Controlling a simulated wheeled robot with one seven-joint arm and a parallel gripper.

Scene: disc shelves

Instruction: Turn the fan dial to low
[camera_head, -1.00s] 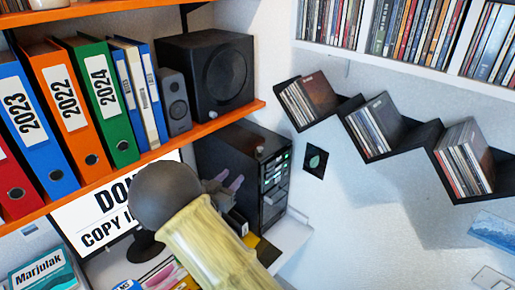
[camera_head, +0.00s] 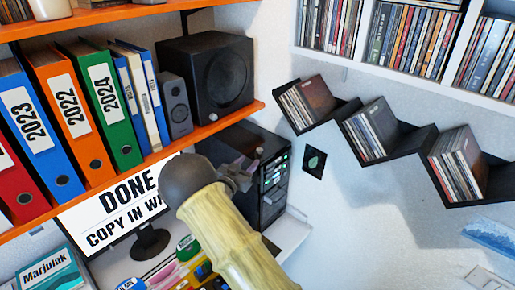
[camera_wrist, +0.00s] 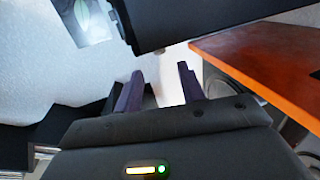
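A black computer tower (camera_head: 274,196) with green lights on its front stands below the orange shelf, beside the monitor. I cannot clearly make out a fan dial on it. A small pale spot shows at its top front edge, close to my fingers; I cannot tell if it is a knob or a fingertip. My gripper (camera_head: 250,165) is in front of the tower's upper part, and my arm hides part of the tower. In the wrist view my gripper (camera_wrist: 159,84) has its two purple fingers apart, with nothing between them. A black box-like body (camera_wrist: 205,20) crosses the top there.
The orange shelf (camera_head: 215,121) with binders and speakers lies just above and left of my gripper; its board (camera_wrist: 265,62) is close at right in the wrist view. A leaf picture (camera_head: 314,162) and zigzag disc shelves (camera_head: 408,147) hang on the wall to the right.

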